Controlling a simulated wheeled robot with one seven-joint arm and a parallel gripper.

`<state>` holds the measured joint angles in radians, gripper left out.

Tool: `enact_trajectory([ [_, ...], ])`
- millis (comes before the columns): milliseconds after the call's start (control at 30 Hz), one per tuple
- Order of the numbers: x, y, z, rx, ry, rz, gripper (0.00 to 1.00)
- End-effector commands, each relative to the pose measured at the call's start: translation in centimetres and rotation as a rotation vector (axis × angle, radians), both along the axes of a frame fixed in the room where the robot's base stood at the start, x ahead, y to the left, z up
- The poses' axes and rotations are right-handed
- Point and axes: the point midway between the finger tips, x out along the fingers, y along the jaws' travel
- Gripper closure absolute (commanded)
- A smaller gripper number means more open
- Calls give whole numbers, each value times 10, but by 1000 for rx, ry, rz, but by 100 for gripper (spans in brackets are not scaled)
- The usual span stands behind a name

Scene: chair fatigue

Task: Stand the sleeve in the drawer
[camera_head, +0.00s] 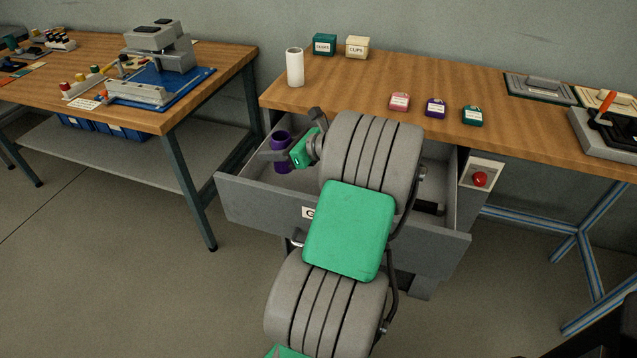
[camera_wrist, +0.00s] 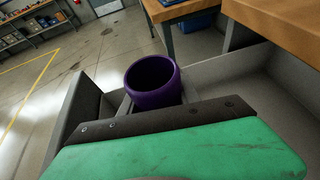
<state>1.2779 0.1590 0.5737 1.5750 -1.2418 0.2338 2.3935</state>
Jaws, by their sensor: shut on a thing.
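The purple sleeve (camera_head: 281,140) is a hollow round tube, seen inside the left part of the open grey drawer (camera_head: 340,219). In the wrist view the sleeve (camera_wrist: 153,82) shows its dark open mouth facing up, and it looks about upright. My gripper (camera_head: 280,156) is shut on the sleeve from its right side, with the jaws across its body. The sleeve's lower end is partly hidden by the gripper and the drawer front, so I cannot tell whether it touches the drawer floor.
The wooden bench (camera_head: 350,75) overhangs the drawer's back. On it stand a white cylinder (camera_head: 295,67), a green box (camera_head: 324,45), a cream box (camera_head: 357,47) and small labelled blocks (camera_head: 435,107). A red button (camera_head: 480,179) is right of the drawer. My arm hides the drawer's middle.

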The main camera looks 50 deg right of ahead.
Motion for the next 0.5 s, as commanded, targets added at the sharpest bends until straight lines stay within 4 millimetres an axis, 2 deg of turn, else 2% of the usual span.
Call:
enact_trajectory([
  [33, 0, 1, -14, 3, 1, 1, 100],
  [367, 1, 2, -74, 3, 1, 3, 100],
  [500, 1, 1, -82, 0, -1, 2, 100],
])
